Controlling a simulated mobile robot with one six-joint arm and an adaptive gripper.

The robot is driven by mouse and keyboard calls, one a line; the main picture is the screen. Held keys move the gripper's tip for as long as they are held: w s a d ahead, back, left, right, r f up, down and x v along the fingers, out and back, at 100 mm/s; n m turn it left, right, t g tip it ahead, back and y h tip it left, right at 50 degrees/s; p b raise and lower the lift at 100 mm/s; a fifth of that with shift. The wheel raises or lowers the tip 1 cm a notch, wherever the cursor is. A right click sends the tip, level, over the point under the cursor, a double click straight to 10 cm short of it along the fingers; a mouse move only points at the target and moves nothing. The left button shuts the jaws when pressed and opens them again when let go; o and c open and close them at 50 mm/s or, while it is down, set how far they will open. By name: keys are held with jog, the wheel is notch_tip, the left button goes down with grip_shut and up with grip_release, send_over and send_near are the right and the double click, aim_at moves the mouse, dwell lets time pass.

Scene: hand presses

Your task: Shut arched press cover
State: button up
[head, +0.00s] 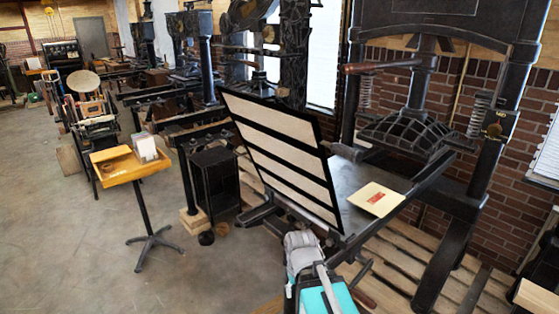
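The arched press (440,30) stands at the right, with a dark arched frame and a ribbed platen (405,133) hanging over its bed. Its cover (283,152), a dark frame with cream panels and dark cross bars, is open. It stands up from the left end of the bed, its top edge leaning left, away from the platen. The flat dark bed (352,215) is exposed, and a cream sheet with a red mark (376,199) lies on it. My grey and teal arm shows at the bottom, in front of the cover's lower edge. My gripper cannot be made out.
A small wooden stand (131,169) holding a clear box is at the left, on a black pedestal. A black cabinet (214,180) stands behind the cover's left side. Wooden pallets (400,262) lie under the press. More presses line the wall; the floor at left is clear.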

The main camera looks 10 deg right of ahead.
jog(key=shift+w+r, duration=0.1)
jog(key=shift+r, duration=0.05)
jog(key=c, duration=0.4)
jog(key=shift+w+r+h+p, duration=0.25)
jog(key=shift+h+p, duration=0.05)
jog(key=shift+p, duration=0.1)
jog(key=shift+c, duration=1.2)
jog(key=w+r+h+p, duration=0.1)
jog(key=w+r+h, duration=0.1)
jog(key=w+r+n+h+p, duration=0.1)
jog(key=w+r+h+p, duration=0.1)
jog(key=r, duration=0.1)
jog(key=w+r+n+t+h+p, duration=0.1)
jog(key=w+r+h+p, duration=0.1)
jog(key=r, duration=0.1)
jog(key=shift+d+r, duration=0.2)
grip_shut()
jog(key=w+a+r+n+t+h+p, duration=0.2)
jog(key=w+a+r+t+h+p, duration=0.25)
jog(key=r, duration=0.65)
jog(key=w+a+r+n+t+h+p, duration=0.15)
jog(key=w+a+r+h+p, duration=0.45)
jog(key=r, duration=0.6)
jog(key=a+r+t+h+p, duration=0.1)
jog(key=a+r+t, duration=0.3)
jog(key=a+r, duration=0.7)
jog(key=shift+s+a+h+p, duration=0.15)
jog(key=shift+a+h+p, duration=0.15)
jog(key=shift+a+h, duration=0.45)
